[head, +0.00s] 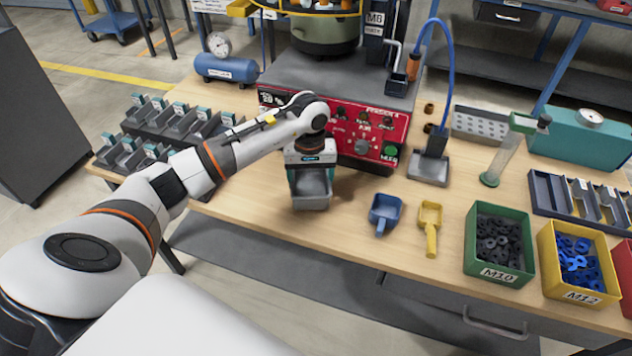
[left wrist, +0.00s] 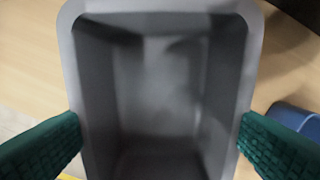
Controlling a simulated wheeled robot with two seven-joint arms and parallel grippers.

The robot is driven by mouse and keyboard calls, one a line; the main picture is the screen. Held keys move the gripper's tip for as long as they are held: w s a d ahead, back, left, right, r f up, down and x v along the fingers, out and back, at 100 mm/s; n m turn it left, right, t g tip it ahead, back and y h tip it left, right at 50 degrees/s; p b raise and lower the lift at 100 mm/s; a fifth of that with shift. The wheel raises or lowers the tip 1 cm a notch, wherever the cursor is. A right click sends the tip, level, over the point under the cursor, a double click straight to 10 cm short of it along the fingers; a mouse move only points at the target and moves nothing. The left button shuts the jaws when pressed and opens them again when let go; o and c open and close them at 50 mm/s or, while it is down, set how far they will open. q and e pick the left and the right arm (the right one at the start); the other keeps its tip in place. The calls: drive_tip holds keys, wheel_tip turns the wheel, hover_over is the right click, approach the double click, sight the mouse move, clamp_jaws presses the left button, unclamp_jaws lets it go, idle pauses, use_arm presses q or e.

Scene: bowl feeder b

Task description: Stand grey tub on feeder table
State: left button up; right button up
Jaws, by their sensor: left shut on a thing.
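The grey tub (head: 311,190) is an open rectangular bin at the front of the wooden feeder table (head: 345,225). My left gripper (head: 311,172) is over it and shut on it. In the left wrist view the grey tub (left wrist: 160,20) is empty and upright between the two green finger pads (left wrist: 160,140), one on each side. I cannot tell whether its base touches the table. My right gripper does not show.
A blue scoop (head: 385,212) and a yellow scoop (head: 430,220) lie to the right. Green (head: 487,268) and yellow (head: 577,290) parts bins stand further right. The red-fronted feeder (head: 350,130) is behind, and grey holders (head: 150,135) are at left.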

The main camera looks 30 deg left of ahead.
sight(311, 189)
use_arm(q)
wheel_tip(311, 189, down, 4)
drive_tip(key=shift+w+r, duration=0.1)
drive_tip(key=shift+f, duration=0.25)
drive_tip(key=o, duration=1.1)
drive_tip(key=shift+c, duration=0.2)
drive_tip(key=shift+r, duration=0.1)
